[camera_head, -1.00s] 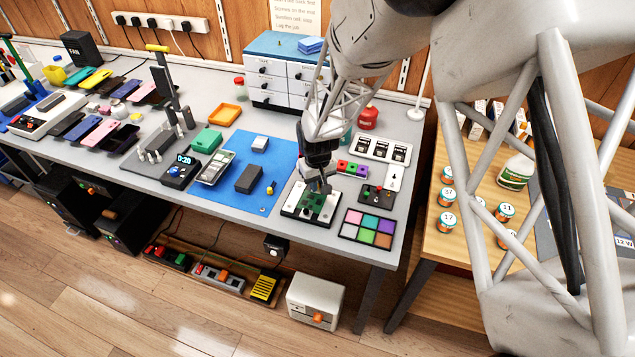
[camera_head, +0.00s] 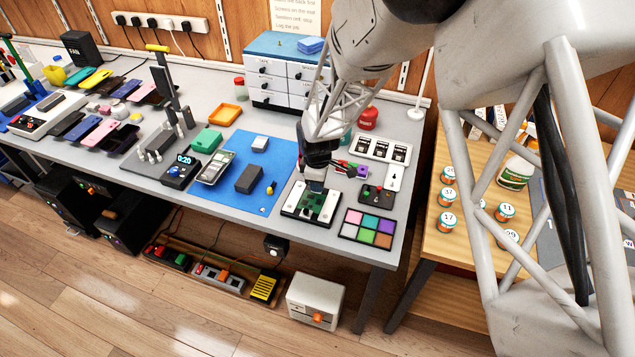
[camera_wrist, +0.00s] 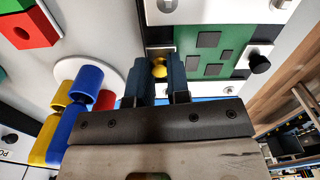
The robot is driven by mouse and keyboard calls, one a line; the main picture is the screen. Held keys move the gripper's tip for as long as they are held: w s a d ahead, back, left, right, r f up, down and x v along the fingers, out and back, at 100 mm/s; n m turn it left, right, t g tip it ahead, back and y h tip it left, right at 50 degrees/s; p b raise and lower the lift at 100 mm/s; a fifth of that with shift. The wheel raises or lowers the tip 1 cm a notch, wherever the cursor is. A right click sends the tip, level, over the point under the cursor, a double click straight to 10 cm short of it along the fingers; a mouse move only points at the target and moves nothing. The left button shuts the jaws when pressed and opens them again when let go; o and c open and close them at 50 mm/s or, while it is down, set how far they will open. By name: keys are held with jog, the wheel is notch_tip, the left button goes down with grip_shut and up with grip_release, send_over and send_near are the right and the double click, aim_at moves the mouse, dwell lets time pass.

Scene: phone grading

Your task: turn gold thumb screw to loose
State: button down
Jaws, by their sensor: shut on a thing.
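The gold thumb screw (camera_wrist: 159,68) shows in the wrist view between the two dark blue fingertips of my gripper (camera_wrist: 158,72). It sits at the edge of a green circuit board (camera_wrist: 222,45) on a white-and-dark fixture. My gripper is shut on the screw. In the head view, my gripper (camera_head: 314,184) is down over the board fixture (camera_head: 295,203) near the bench's front edge, and the screw is hidden there. A black knob (camera_wrist: 259,62) stands on the fixture's right side in the wrist view.
A blue mat (camera_head: 225,199) with a dark block (camera_head: 249,179) lies to the left of the fixture. A colour-patch tray (camera_head: 367,229) and a small dark switch box (camera_head: 376,194) are close on the right. Blue, yellow and red cylinders (camera_wrist: 72,115) stand beside my gripper in the wrist view.

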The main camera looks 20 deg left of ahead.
jog(key=n, duration=0.4)
jog(key=shift+f+n, duration=0.1)
jog(key=shift+n, duration=0.2)
jog(key=n, duration=0.4)
jog(key=shift+n, duration=0.3)
jog(key=n, duration=0.4)
jog(key=shift+n, duration=2.4)
jog(key=c, duration=1.1)
grip_release()
jog(key=shift+r, duration=0.2)
